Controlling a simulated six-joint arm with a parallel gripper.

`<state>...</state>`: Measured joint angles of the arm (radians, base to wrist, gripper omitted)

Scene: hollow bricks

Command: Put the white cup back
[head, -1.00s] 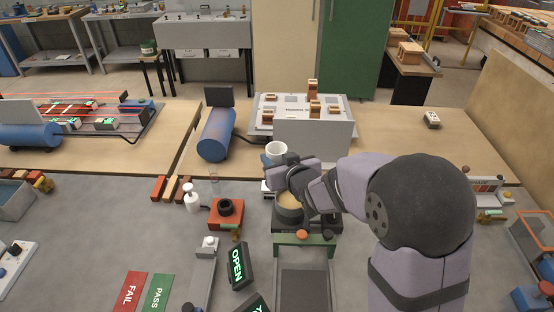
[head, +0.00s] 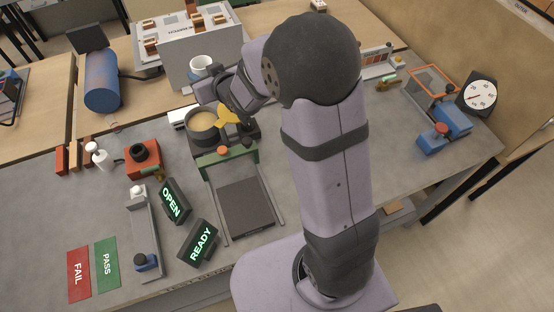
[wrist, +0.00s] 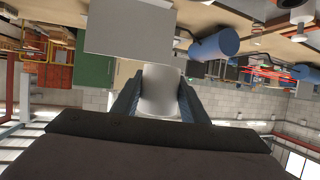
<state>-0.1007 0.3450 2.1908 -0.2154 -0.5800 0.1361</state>
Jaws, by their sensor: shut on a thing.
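The white cup (head: 201,64) is held up by my gripper (head: 207,84), behind and above a dark round pot with beige contents (head: 202,121). In the wrist view the cup (wrist: 160,92) sits between the two dark fingers of my gripper (wrist: 161,85), which are shut on its sides. The cup looks roughly upright in the head view; its inside shows only in part. The pot stands on a dark unit with a green front (head: 228,155). A yellow piece (head: 228,116) lies at the pot's right side, partly beside my arm.
A pale upright panel (head: 205,58) stands close behind the cup. A blue cylinder (head: 102,82) is at the left. A red block with a black ring (head: 142,158), a lit OPEN sign (head: 172,201) and a lit READY sign (head: 199,243) stand in front. The grey bench at lower left is partly clear.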

